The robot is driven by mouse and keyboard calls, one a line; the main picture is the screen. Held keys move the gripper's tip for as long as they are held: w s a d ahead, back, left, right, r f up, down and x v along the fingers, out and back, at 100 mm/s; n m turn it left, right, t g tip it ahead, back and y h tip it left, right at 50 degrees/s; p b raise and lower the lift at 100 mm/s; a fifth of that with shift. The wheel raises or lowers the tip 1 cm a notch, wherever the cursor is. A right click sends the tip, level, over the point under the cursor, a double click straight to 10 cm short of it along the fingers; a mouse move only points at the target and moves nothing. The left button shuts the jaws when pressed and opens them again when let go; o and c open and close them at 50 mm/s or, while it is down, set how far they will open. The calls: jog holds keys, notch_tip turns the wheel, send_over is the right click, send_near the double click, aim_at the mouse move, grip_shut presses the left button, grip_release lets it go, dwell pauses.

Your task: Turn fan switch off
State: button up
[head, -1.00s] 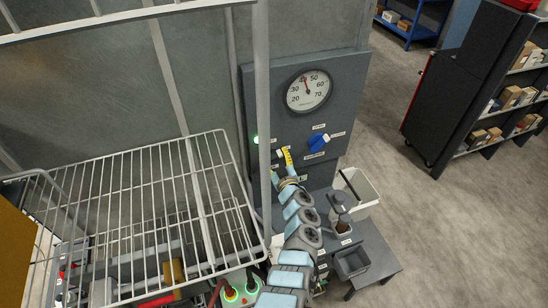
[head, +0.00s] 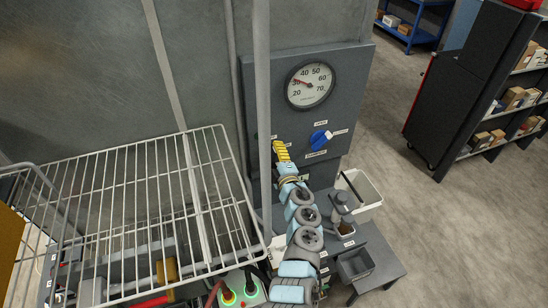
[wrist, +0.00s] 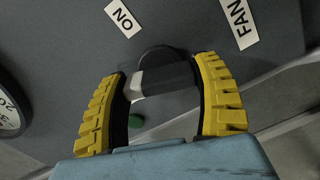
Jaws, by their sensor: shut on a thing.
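The fan switch (wrist: 162,78) is a dark knob with a pale grey end. It sits on the grey panel (wrist: 190,28) between labels reading "ON" (wrist: 123,19) and "FAN" (wrist: 238,20). The yellow fingers of my gripper (wrist: 162,95) are on both sides of the switch, shut on it. A dull green lamp (wrist: 136,122) shows between the fingers and looks unlit. In the head view my gripper (head: 282,150) is at the panel's lower left and hides the switch.
A round gauge (head: 310,84) on the panel reads about 30. A blue damper handle (head: 320,139) is right of my gripper. A vertical post (head: 262,100) and a wire rack (head: 130,205) stand left. A white bin (head: 365,192) is at lower right.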

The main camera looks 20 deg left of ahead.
aim_at(275, 157)
jog(key=shift+n+b, duration=1.05)
jog(key=shift+n, duration=0.95)
jog(key=o, duration=1.2)
jog(key=shift+s, duration=0.1)
jog(key=shift+v, duration=5.9)
